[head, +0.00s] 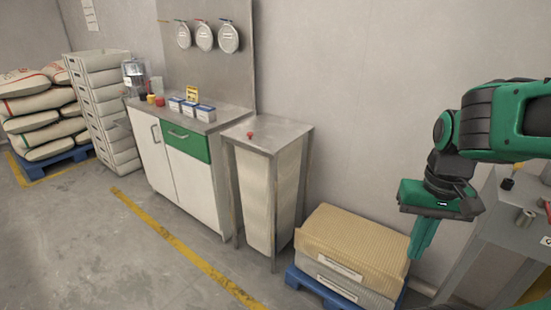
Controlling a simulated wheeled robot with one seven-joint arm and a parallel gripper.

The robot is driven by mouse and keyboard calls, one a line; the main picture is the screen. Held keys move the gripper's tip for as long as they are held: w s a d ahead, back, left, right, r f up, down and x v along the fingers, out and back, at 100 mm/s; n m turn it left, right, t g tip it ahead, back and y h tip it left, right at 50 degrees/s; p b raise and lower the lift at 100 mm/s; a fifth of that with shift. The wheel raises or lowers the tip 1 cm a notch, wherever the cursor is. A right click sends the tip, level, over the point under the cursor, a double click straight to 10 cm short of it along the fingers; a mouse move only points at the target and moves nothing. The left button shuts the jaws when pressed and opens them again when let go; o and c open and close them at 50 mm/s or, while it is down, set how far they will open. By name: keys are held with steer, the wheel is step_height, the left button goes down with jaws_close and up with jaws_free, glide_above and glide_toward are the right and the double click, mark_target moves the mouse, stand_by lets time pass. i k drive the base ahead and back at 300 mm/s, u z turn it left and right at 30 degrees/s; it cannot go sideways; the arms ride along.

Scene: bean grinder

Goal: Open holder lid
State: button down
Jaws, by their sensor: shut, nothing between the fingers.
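A tall metal-topped stand (268,134) with a cream body stands left of the middle of the head view. A small red knob (250,134) sits on its flat top, which looks closed. I cannot tell for certain whether this is the holder lid. My gripper (421,242) is on the right, pointing down, with its green fingers together and empty. It is well to the right of the stand and apart from it, in front of the stacked sacks' right end in the picture.
Beige stacked sacks (350,240) lie on a blue pallet beside the stand. A white cabinet (186,167) carries small boxes (190,107) and a grinder-like machine (134,75). A grey machine (515,220) stands at the right edge. The floor in front is clear.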

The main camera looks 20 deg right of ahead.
mark_target(269, 133)
steer(key=u, duration=0.05)
steer(key=i, duration=1)
steer(key=z, duration=0.05)
